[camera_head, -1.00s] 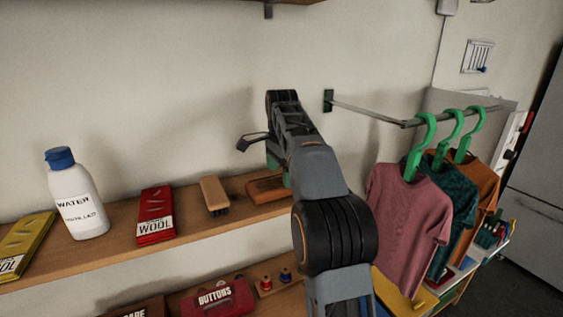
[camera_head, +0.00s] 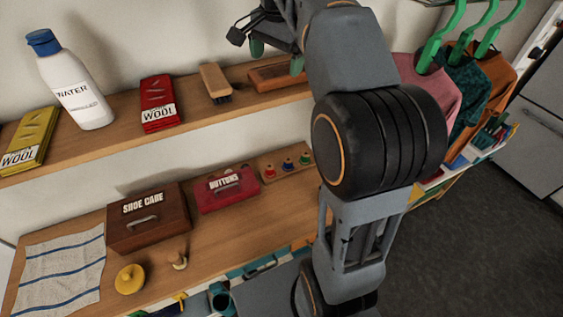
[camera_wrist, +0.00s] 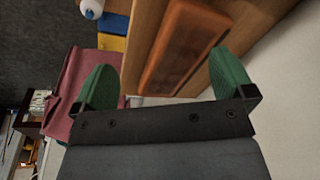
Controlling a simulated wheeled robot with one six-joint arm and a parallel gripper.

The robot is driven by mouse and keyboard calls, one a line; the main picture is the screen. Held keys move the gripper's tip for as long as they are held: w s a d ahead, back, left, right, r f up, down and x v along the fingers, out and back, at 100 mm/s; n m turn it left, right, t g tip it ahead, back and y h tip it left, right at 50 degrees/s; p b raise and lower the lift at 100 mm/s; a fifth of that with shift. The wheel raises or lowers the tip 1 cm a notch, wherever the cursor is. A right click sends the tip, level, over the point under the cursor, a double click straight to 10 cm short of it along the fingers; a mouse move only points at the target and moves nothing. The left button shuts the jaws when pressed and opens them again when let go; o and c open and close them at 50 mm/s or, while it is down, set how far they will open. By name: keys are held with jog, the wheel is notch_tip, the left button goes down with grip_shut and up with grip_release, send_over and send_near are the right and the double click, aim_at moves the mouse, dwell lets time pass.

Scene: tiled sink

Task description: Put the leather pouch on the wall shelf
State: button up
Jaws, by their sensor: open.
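A flat brown piece, which looks like the leather pouch (camera_head: 278,75), lies on the long wooden shelf (camera_head: 190,113) at its right end. In the wrist view the same orange-brown piece (camera_wrist: 184,42) lies ahead, between the lines of the two fingers. My gripper (camera_head: 276,56) is at this piece, with its green fingertips apart and nothing held. The wrist view shows the open fingers (camera_wrist: 163,62) too. I cannot tell whether they touch the piece.
A brush (camera_head: 215,82), red wool packet (camera_head: 158,103), white bottle (camera_head: 80,92) and yellow packet (camera_head: 30,138) share the shelf. Below stand a shoe care box (camera_head: 148,218) and buttons box (camera_head: 227,188). Hanging clothes (camera_head: 430,85) are close right of my arm.

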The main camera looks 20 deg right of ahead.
jog(key=s+a+f+n+t, duration=0.1)
jog(key=s+a+f+n, duration=0.2)
jog(key=s+f+n, duration=0.3)
jog(key=s+a+f+n+t, duration=0.2)
jog(key=s+f+n, duration=0.4)
jog(key=s+f, duration=0.4)
jog(key=shift+s+a+f+t, duration=0.3)
jog(key=shift+s+a, duration=0.1)
jog(key=shift+a, duration=0.4)
notch_tip(320, 180, down, 6)
jog(key=b, duration=0.4)
jog(key=shift+w+r+b, duration=0.15)
jog(key=shift+b, duration=0.2)
